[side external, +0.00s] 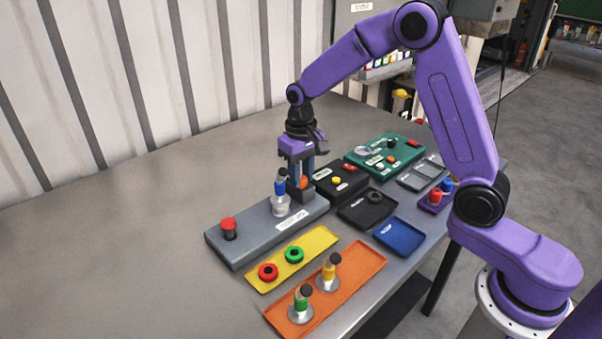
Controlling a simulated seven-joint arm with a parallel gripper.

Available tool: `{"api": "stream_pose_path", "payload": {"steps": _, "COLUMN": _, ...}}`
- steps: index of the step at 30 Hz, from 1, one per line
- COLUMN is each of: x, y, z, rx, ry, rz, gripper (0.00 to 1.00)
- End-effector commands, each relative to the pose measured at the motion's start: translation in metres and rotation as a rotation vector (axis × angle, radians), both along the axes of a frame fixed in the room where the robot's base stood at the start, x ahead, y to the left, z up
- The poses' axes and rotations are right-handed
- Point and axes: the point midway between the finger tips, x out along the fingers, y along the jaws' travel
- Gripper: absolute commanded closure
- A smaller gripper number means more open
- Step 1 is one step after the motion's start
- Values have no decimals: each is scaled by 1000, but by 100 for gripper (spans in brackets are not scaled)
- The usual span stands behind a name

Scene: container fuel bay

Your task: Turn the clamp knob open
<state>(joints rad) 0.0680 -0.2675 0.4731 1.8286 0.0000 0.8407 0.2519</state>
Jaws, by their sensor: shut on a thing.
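My gripper (301,186) points straight down over the right end of the grey base block (228,250). Its fingers are shut on an orange knob (303,182), which shows only partly between them and appears to be the clamp knob. A dark block or post lies behind and below the fingers. Just left of the gripper, a blue-banded fitting with a black top (281,185) stands upright on a silver round foot on the same block. How far the knob is turned cannot be told.
A red knob (229,224) stands on the block's left end. In front are a yellow tray (262,285) with red and green rings and an orange tray (355,275) with two fittings. Black, blue and green trays lie right. The table's left side is clear.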

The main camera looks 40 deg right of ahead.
Motion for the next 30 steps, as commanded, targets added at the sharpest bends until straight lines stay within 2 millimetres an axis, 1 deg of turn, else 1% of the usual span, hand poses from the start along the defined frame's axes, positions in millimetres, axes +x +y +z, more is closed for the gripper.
{"api": "stream_pose_path", "payload": {"steps": 6, "x": 1, "y": 0, "z": 1, "rx": 1, "ry": -4, "rz": -129, "gripper": 100}}
{"api": "stream_pose_path", "payload": {"steps": 12, "x": 1, "y": 0, "z": 1, "rx": 1, "ry": -4, "rz": -196, "gripper": 100}}
{"api": "stream_pose_path", "payload": {"steps": 29, "x": 1, "y": 0, "z": 2, "rx": 2, "ry": -5, "rz": -227, "gripper": 100}}
{"api": "stream_pose_path", "payload": {"steps": 30, "x": 1, "y": 0, "z": 2, "rx": 2, "ry": -5, "rz": -227, "gripper": 63}}
